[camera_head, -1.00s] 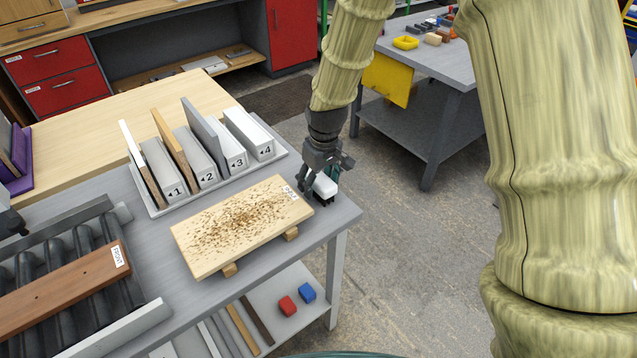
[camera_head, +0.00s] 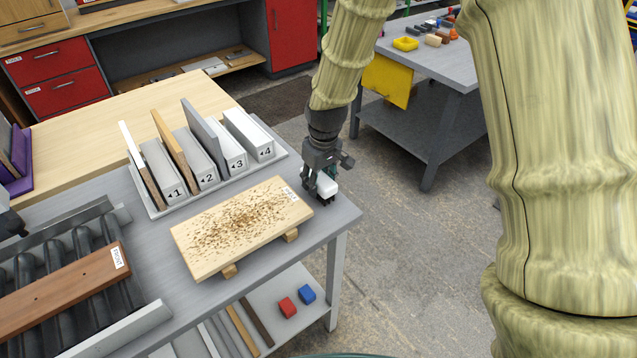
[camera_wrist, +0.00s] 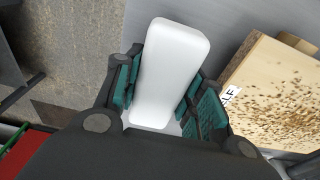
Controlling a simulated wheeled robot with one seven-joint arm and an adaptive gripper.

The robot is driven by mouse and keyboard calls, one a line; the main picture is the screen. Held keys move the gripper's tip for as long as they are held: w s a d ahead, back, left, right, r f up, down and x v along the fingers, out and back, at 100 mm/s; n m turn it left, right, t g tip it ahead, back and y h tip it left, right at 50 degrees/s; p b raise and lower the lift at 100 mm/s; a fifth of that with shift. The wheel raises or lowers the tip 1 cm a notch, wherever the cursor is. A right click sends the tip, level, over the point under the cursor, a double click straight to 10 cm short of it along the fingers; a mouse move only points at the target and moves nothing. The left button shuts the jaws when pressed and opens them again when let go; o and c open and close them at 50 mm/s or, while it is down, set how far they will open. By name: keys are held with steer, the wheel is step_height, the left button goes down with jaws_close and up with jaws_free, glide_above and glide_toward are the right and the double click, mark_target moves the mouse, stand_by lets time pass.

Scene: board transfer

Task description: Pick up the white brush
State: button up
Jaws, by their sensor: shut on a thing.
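The white brush (camera_head: 326,188) is a small block with a rounded white top, at the right corner of the grey table. My gripper (camera_head: 320,180) is around it, with dark fingers on both sides. In the wrist view the brush (camera_wrist: 168,72) stands between the green-padded fingers of my gripper (camera_wrist: 160,100), which are shut on it. The brush's underside is hidden in the wrist view, and I cannot tell whether it touches the table.
A light board (camera_head: 215,248) covered in brown chips lies on wooden blocks just left of the gripper. A rack (camera_head: 158,208) with numbered slots stands behind it. The grey table (camera_head: 315,232) ends close to the brush; beyond is open floor.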

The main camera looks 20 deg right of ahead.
step_height(320, 180, up, 9)
steer(key=shift+r+b, duration=0.2)
steer(key=shift+b, duration=0.45)
